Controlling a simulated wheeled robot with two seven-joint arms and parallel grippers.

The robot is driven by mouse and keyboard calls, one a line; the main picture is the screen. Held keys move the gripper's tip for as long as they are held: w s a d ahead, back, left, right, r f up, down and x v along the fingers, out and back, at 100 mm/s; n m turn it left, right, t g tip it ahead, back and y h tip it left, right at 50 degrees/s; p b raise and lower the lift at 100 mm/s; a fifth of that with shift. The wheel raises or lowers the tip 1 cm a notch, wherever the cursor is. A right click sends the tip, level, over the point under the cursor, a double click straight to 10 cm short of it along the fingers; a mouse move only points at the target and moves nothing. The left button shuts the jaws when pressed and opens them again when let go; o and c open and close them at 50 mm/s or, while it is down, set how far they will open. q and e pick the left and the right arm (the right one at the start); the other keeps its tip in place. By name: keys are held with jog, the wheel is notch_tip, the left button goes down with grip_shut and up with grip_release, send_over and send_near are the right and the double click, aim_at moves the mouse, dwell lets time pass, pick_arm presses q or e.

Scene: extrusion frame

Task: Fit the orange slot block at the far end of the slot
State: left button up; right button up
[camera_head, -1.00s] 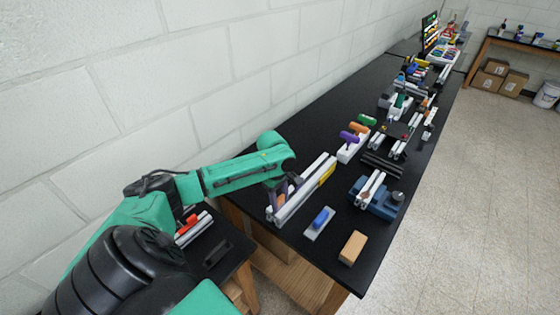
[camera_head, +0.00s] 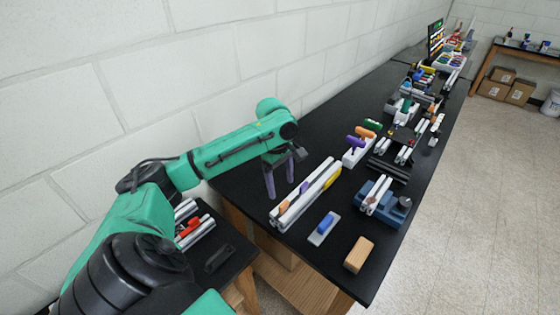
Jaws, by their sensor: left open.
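The orange slot block (camera_head: 284,207) sits at the slot of the silver extrusion rail (camera_head: 310,195), close to the rail's lower left end in the picture. How deep it sits is too small to tell. A purple block (camera_head: 304,188) sits farther along the same rail, and a yellow block (camera_head: 333,178) is near its upper right end. My left gripper (camera_head: 280,189) is open and empty, its two purple fingers pointing down just left of the rail, apart from the orange block. My right gripper is out of view.
A blue block on a grey plate (camera_head: 323,229) and a wooden block (camera_head: 359,254) lie right of the rail. A blue vise (camera_head: 396,208) and a white rack (camera_head: 355,152) with coloured handles stand farther back. A lower side table (camera_head: 235,247) is at the left.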

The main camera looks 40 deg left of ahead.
pick_arm(q)
jog(key=r, duration=0.4)
jog(key=shift+a+r, duration=0.25)
jog(key=shift+r, duration=0.15)
